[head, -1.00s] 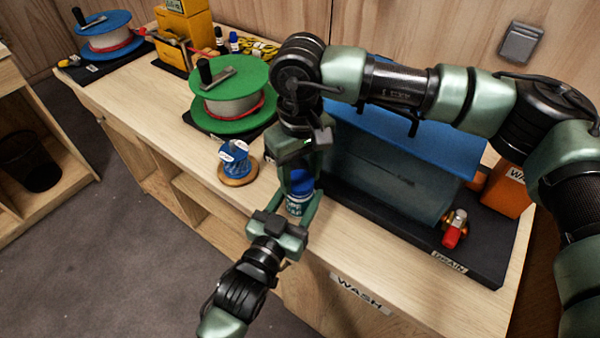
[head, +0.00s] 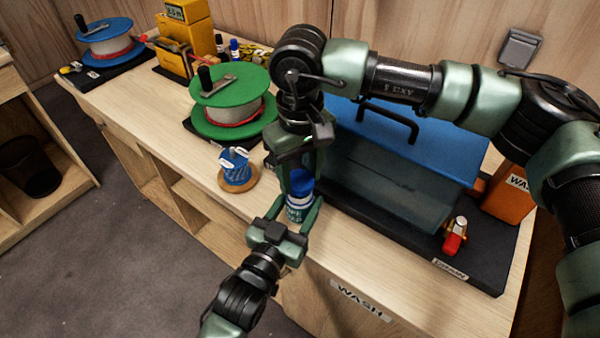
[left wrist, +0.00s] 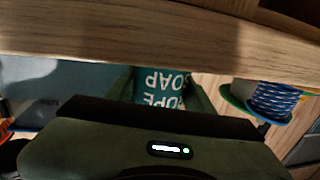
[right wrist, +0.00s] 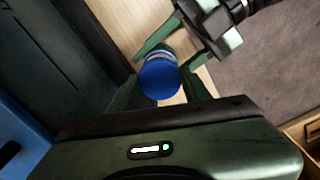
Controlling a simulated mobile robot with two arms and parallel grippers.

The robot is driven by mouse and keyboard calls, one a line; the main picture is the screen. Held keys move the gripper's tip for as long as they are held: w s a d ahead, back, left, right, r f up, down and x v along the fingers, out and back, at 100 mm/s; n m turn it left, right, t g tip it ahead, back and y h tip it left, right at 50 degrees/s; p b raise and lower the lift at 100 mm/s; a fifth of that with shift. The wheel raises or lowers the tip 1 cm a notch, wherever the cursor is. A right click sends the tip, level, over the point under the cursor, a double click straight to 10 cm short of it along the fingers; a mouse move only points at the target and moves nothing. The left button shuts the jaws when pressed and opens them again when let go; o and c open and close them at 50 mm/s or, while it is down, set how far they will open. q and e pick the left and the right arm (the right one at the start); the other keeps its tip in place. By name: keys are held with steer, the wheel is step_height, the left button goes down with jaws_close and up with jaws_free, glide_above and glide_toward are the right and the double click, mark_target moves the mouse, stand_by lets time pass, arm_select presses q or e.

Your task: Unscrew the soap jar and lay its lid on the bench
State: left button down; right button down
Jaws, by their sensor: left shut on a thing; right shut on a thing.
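The soap jar (head: 297,212) stands upright near the bench's front edge, with a blue lid (head: 301,184) on top. My left gripper (head: 297,207) comes from the front and is shut around the jar's body. My right gripper (head: 301,180) points down from above and is shut on the lid. In the right wrist view the round lid (right wrist: 160,79) sits between the fingertips. I cannot tell whether a gap separates lid and jar.
The bench (head: 400,268) has bare wood to the right of the jar along its front edge. A blue-lidded wash tank (head: 400,185) stands behind on a black tray. A small blue cord spool (head: 237,168) and a green rope reel (head: 233,98) stand to the left.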

mark_target(300, 180)
steer(key=shift+r, duration=2)
arm_select(q)
steer(key=shift+c, duration=2.4)
jaws_free()
